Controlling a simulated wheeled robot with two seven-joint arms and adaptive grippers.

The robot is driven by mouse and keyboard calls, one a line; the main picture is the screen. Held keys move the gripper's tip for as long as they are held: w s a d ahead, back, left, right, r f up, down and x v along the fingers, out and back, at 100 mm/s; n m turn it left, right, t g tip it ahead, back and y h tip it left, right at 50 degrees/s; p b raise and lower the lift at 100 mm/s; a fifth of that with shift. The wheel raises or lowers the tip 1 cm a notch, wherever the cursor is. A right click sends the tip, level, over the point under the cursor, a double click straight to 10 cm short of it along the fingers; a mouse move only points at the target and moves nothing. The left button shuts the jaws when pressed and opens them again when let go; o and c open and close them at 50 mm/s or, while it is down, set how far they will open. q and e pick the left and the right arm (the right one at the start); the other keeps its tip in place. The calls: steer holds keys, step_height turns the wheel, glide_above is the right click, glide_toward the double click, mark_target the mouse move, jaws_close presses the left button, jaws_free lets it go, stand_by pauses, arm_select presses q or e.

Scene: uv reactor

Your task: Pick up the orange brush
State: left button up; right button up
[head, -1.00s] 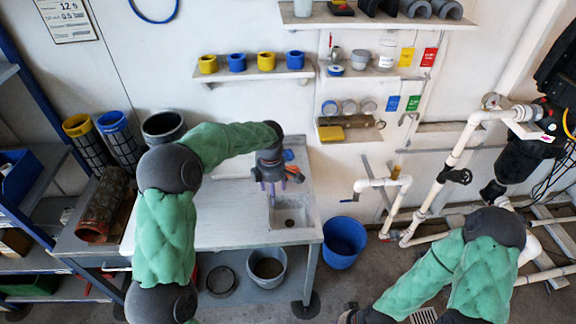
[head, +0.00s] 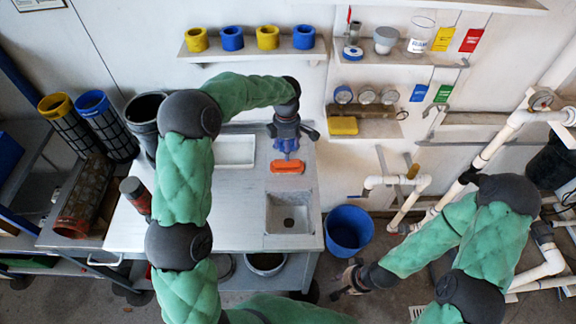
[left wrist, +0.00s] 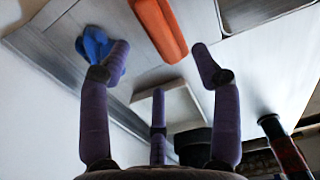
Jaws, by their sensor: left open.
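The orange brush (head: 287,167) lies on the grey bench top, just behind the sink. It also shows in the left wrist view (left wrist: 158,28), at the top and partly cut off. My left gripper (head: 286,152) is over the bench just behind the brush in the head view. In the left wrist view its purple fingers (left wrist: 161,62) are spread with nothing between them, apart from the brush. My right gripper (head: 346,281) hangs low, right of the bench, and looks empty. Its fingers are too small to read.
The sink (head: 290,220) is in front of the brush. A blue lump (left wrist: 96,46) lies near the left finger in the wrist view. A white tray (head: 235,151) stands left of the brush. A red-and-dark cylinder (head: 136,194) is at the bench's left. A blue bucket (head: 348,230) stands on the floor.

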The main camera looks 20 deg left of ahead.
mark_target(287, 166)
arm_select(q)
step_height(287, 166, down, 3)
steer(key=shift+w+b, duration=0.1)
steer(key=shift+b, duration=0.2)
step_height(287, 166, down, 5)
steer(key=shift+w+r+b, duration=0.1)
steer(key=shift+b, duration=0.8)
jaws_close()
